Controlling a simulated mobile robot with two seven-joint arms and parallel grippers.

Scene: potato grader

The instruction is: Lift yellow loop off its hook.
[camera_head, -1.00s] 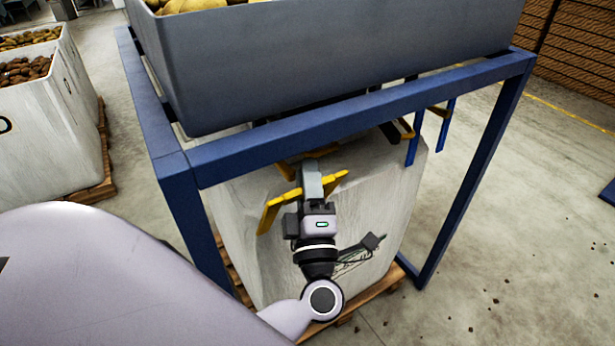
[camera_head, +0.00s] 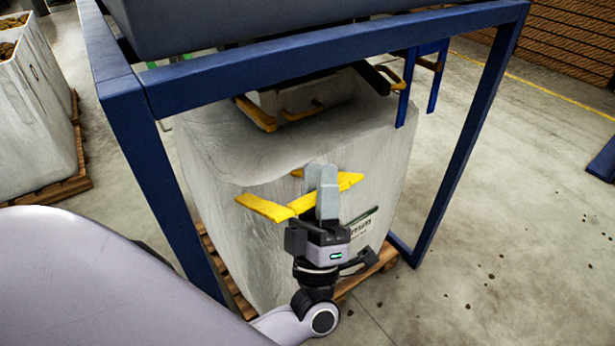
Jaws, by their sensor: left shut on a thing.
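My left gripper (camera_head: 327,190) is in front of the white bulk bag (camera_head: 225,152), its grey fingers upright and shut on the yellow loop (camera_head: 264,207). The loop's strap sticks out to the left and right of the fingers; the part between them is hidden. My right gripper is not in view.
A blue steel frame (camera_head: 330,62) stands around the bag, with a post (camera_head: 150,170) at left and another (camera_head: 466,140) at right. A grey hopper (camera_head: 260,22) sits on top. The bag stands on a wooden pallet (camera_head: 383,262). Concrete floor at right is mostly clear.

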